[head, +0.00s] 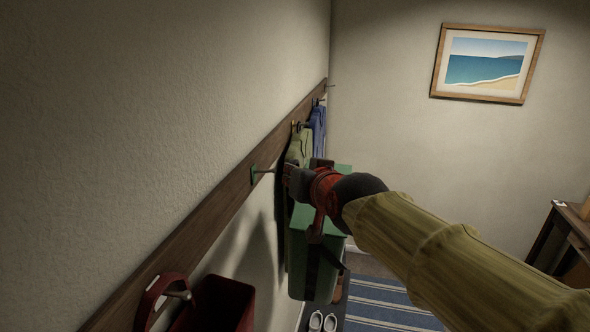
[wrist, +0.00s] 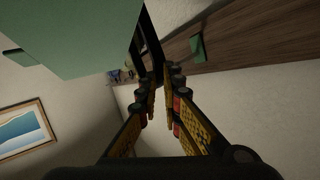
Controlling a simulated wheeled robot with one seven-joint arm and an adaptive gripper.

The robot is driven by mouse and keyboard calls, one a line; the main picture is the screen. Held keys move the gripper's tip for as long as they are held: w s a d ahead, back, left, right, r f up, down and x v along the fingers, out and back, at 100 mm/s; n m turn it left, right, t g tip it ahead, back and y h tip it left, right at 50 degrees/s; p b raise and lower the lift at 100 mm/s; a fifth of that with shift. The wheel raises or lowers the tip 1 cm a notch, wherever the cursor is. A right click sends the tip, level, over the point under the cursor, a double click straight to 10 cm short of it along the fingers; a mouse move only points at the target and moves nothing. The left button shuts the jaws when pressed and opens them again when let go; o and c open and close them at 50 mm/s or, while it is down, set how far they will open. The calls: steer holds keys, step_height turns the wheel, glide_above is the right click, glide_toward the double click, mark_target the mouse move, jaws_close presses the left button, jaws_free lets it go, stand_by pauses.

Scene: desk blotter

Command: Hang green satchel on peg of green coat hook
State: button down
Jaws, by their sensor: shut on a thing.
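The green satchel (head: 316,268) hangs below my gripper (head: 296,180) in the head view, close to the wall. In the wrist view the satchel (wrist: 70,35) fills the upper left, and its dark strap (wrist: 150,42) runs to my gripper (wrist: 160,85), which is shut on it. The green coat hook (head: 254,175) is on the wooden rail, its peg pointing out just left of my gripper. Its green plate (wrist: 197,48) also shows in the wrist view. The strap appears apart from the peg; its exact height relative to the peg tip is unclear.
The wooden rail (head: 215,205) runs along the left wall. A red bag (head: 215,305) hangs near the bottom. An olive garment (head: 302,146) and a blue garment (head: 319,122) hang farther along. White shoes (head: 322,321) and a striped rug (head: 385,302) lie below.

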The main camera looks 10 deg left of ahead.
steer(key=shift+a+r+p, duration=0.3)
steer(key=shift+a+p, duration=0.4)
steer(key=shift+p, duration=2.6)
steer(key=shift+w+a+f+p, duration=0.1)
steer(key=shift+a+p, duration=0.95)
steer(key=shift+p, duration=1.65)
steer(key=shift+a, duration=0.1)
steer(key=shift+a+f+p, duration=0.1)
steer(key=shift+a+p, duration=1.15)
steer(key=shift+p, duration=0.7)
steer(key=shift+w+a+f, duration=0.15)
steer(key=shift+a+f, duration=0.45)
